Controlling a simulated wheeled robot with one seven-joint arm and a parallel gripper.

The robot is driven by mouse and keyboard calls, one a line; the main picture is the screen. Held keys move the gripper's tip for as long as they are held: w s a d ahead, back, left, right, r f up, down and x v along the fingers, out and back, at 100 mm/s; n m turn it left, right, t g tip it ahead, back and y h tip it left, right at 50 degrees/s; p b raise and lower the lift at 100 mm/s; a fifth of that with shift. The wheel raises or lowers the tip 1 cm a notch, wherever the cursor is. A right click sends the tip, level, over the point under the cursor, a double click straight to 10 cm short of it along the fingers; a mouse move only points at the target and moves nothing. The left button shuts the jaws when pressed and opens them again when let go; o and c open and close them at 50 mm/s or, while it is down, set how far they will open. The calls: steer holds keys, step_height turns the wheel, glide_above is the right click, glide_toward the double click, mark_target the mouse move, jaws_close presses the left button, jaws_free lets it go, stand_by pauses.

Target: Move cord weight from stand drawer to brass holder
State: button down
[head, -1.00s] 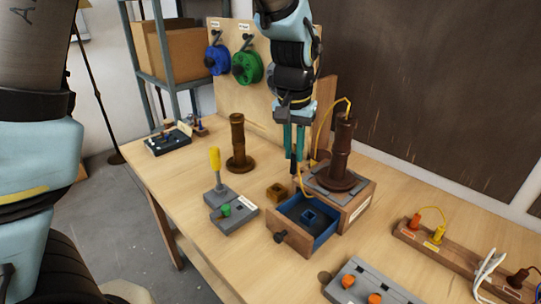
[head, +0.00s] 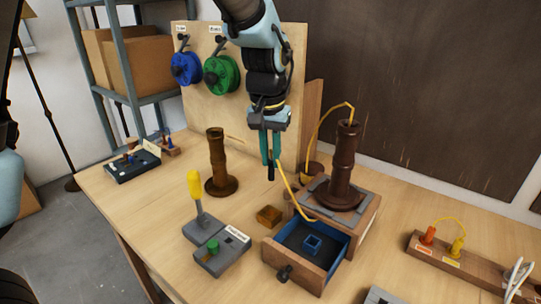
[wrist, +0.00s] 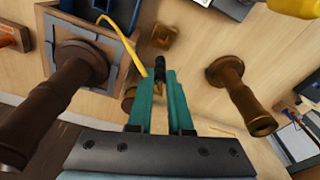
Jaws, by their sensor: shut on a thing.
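My gripper (head: 271,158) points down above the table, left of the lamp stand (head: 355,225). It is shut on the cord weight (head: 271,173), a small dark piece at the fingertips. The weight also shows between the tips in the wrist view (wrist: 160,66). A yellow cord (head: 291,190) runs beside the fingers. The brass holder (head: 268,216), a small square block, sits on the table in front of the weight as the wrist view shows it (wrist: 163,38); the weight is apart from it. The stand drawer (head: 285,262) is pulled open, blue inside, with an empty-looking blue socket (head: 312,244).
A dark turned column (head: 343,170) rises from the stand. A brown column (head: 218,165) stands left of my gripper. A grey block with a yellow-handled tool (head: 196,190) is nearer the front left. Blue and green spools (head: 222,75) hang behind.

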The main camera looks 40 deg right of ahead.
mark_target(269, 177)
steer(key=f+b, duration=0.1)
steer(key=f, duration=0.1)
steer(key=f+b, duration=0.3)
steer(key=b, duration=0.1)
steer(key=shift+w+f, duration=0.3)
steer(key=shift+f, duration=0.2)
steer(key=shift+f, duration=0.1)
step_height(269, 177, down, 4)
steer(key=b, duration=0.4)
steer(key=shift+f+b, duration=0.45)
steer(key=shift+f, duration=0.5)
steer(key=shift+f, duration=0.5)
stand_by(0.7)
steer(key=c, duration=0.8)
jaws_free()
steer(key=shift+o, duration=0.2)
